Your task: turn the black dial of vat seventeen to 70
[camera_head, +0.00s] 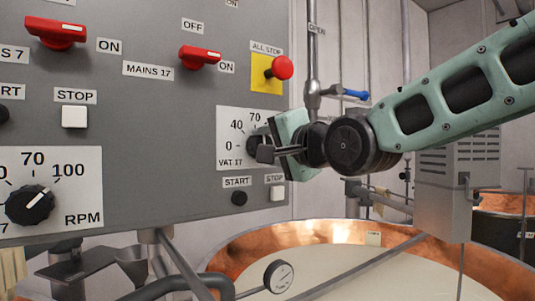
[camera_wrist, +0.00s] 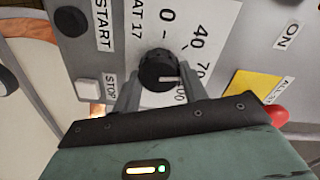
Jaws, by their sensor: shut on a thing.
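The black dial of vat seventeen (camera_head: 253,144) sits on a white scale plate (camera_head: 230,126) marked VAT 17, partly hidden by my gripper (camera_head: 266,152) in the head view. In the wrist view the dial (camera_wrist: 157,70) lies between the two fingers of my gripper (camera_wrist: 159,78), which is shut on it from both sides. The wrist view is turned, with 0, 40, 70 and 100 running down the dial's right side. The dial's white mark points right, toward the 70 to 100 part of the scale; its exact reading is unclear.
Close by are a yellow plate with the red ALL STOP button (camera_head: 282,68), a black START button (camera_head: 239,198) and a white STOP button (camera_head: 277,193). A red MAINS 17 switch (camera_head: 200,57) is above left. An open copper vat (camera_head: 300,236) stands below.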

